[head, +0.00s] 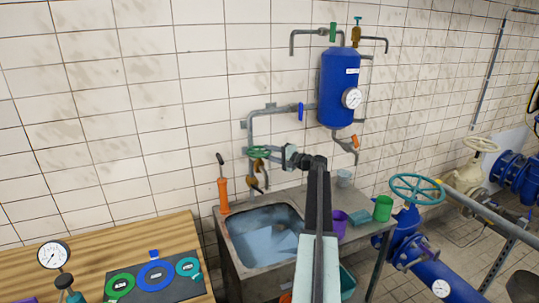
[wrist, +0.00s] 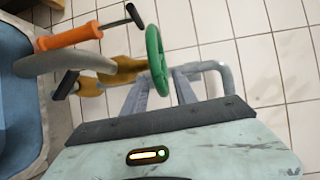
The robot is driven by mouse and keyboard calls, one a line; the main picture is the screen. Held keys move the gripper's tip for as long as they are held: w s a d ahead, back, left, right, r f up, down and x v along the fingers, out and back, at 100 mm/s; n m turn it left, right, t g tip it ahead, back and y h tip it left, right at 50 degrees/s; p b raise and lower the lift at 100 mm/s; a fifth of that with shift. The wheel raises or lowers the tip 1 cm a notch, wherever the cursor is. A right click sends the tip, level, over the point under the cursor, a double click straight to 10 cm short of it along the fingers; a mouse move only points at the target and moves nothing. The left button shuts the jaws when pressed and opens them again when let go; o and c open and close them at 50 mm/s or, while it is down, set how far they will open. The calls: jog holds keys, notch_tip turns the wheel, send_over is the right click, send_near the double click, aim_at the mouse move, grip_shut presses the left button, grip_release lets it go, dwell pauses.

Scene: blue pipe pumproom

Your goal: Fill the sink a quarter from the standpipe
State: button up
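The sink (head: 236,262) is a grey metal basin with a blue, patchy inside; I cannot tell how much water it holds. It also shows at the left of the wrist view (wrist: 22,110). The standpipe (head: 250,133) runs down the wall behind it, with brass fittings and a green handwheel (head: 258,152). In the wrist view the green handwheel (wrist: 155,58) is close ahead, its lower rim near the gap between my fingertips. My gripper (head: 289,157) is open, just right of the wheel in the head view. I cannot tell whether it touches the wheel.
An orange-handled tool (head: 223,192) stands at the sink's left rear. Purple (head: 339,222) and green (head: 383,208) cups stand on the drainboard to the right. A blue tank (head: 338,88) hangs above. A wooden bench (head: 150,245) is at left, a teal-wheeled valve (head: 416,189) at right.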

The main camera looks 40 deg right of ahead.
grip_shut()
jog(key=shift+s+a, duration=0.1)
jog(key=shift+a, duration=0.1)
jog(key=shift+s+a+m+h, duration=0.15)
jog(key=shift+a+m+h, duration=0.15)
jog(key=shift+m+h, duration=0.5)
jog(key=shift+s+a+m+h, duration=0.2)
jog(key=shift+m+h, duration=0.3)
jog(key=shift+h, duration=0.6)
jog(key=shift+a+m+g+h, duration=0.2)
jog(key=shift+m+h, duration=0.4)
jog(key=shift+h, duration=0.3)
jog(key=shift+a+m+g+h, duration=0.25)
jog(key=shift+m+h, duration=0.35)
jog(key=shift+h, duration=0.3)
jog(key=shift+a+m+g+h, duration=0.2)
jog(key=shift+m+h, duration=0.4)
jog(key=shift+h, duration=0.3)
grip_release()
